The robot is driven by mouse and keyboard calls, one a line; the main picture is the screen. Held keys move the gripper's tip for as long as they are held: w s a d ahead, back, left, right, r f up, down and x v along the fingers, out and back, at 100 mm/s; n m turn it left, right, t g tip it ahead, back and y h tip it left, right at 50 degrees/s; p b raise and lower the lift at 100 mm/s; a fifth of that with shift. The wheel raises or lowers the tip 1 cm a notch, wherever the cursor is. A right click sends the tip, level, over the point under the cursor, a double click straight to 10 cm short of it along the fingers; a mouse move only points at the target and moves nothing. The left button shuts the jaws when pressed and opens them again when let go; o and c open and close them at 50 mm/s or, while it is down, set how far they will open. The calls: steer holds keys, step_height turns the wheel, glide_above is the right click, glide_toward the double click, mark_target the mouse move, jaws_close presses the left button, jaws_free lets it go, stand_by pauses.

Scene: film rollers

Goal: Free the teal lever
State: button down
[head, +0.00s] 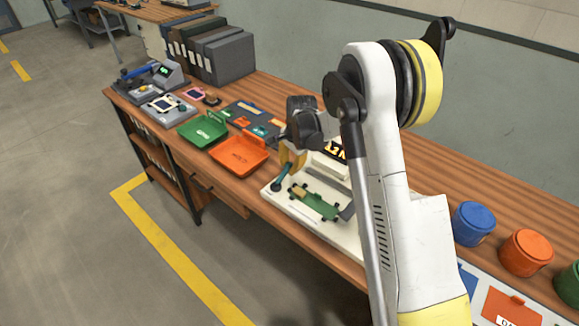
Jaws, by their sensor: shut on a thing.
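The teal lever (278,181) shows as a short dark teal piece with a rounded lower end, over the left part of the white fixture base (330,236). My gripper (290,166) reaches down from the arm with its yellow fingers closed at the lever's upper end. The fingers are shut on the lever; the exact contact is small and partly hidden. A green piece (318,205) with a tan block at its left end lies on the base, right of and below the lever. My arm hides the right side of the fixture.
A green tray (197,139) and an orange tray (236,168) sit left of the fixture. Dark binders (225,60) and small devices stand farther back. Blue (474,218) and orange (526,247) lidded tubs stand at the right. The floor before the bench is clear.

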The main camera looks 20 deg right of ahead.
steer(key=shift+w+a, duration=0.1)
steer(key=n, duration=0.1)
steer(key=w+a+n, duration=0.1)
steer(key=n, duration=0.1)
steer(key=shift+w+a+n+y, duration=0.3)
steer(key=n, duration=0.1)
steer(key=a+n, duration=0.1)
steer(key=shift+w+a+n+g, duration=0.25)
steer(key=shift+w+n+g, duration=0.05)
steer(key=shift+w+g, duration=0.1)
steer(key=n, duration=0.1)
steer(key=a+n, duration=0.1)
steer(key=shift+w+a+n+p, duration=0.2)
steer(key=shift+a+n+p, duration=0.1)
steer(key=shift+p, duration=0.05)
steer(key=shift+a+n+g+y, duration=0.15)
steer(key=shift+a+n+g, duration=0.1)
steer(key=shift+a+n, duration=0.45)
steer(key=shift+a+n+g+y, duration=0.15)
steer(key=shift+a+n+g, duration=0.15)
steer(key=shift+n, duration=0.7)
steer(key=shift+a, duration=0.1)
steer(key=c, duration=1.2)
jaws_free()
steer(key=shift+o, duration=0.2)
